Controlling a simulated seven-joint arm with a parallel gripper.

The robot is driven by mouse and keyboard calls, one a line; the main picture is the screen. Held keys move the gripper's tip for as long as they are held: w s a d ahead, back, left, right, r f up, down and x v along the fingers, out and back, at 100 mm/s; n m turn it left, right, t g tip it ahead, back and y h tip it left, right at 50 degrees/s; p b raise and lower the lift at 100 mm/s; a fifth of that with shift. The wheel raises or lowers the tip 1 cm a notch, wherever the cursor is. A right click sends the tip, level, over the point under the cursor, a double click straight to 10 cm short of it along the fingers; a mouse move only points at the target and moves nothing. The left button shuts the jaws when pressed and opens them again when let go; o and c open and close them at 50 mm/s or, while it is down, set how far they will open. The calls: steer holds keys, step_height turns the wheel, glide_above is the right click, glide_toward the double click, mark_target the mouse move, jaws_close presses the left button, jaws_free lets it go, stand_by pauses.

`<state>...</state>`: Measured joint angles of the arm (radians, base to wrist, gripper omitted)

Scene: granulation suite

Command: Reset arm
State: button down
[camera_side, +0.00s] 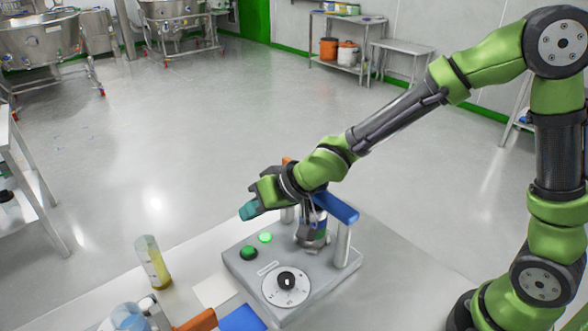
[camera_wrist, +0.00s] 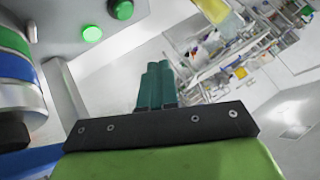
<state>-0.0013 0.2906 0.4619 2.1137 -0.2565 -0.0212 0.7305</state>
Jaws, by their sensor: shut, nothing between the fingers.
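My gripper (camera_side: 250,210) is at the end of my green and black arm, above the far left edge of a grey control panel box in the side view. In the wrist view, the two teal fingers of my gripper (camera_wrist: 157,84) are together, with nothing between them. The panel box (camera_side: 322,297) carries a dark green button, a lit green button (camera_side: 265,237) and a round dial (camera_side: 286,286). A blue handle bar (camera_side: 337,206) stands at its back right, beside my wrist. My arm hides part of the equipment behind the handle.
A bottle with yellow contents (camera_side: 152,262) stands left of the panel box on the grey table. Blue-capped containers (camera_side: 128,318) and an orange and blue item (camera_side: 240,318) are at the front. Steel vessels and benches stand far back, across open floor.

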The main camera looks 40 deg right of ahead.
steer(key=s+d+r+n+h, duration=0.2)
steer(key=s+d+r+n, duration=0.2)
steer(key=r, duration=0.4)
steer(key=s+d+r+m+h, duration=0.1)
steer(key=s+d+r+m, duration=0.2)
steer(key=s+d+m, duration=0.4)
steer(key=s+d, duration=0.7)
steer(key=s, duration=0.1)
steer(key=shift+s+d, duration=0.15)
steer(key=shift+s, duration=0.25)
steer(key=shift+r, duration=0.1)
stand_by(5.2)
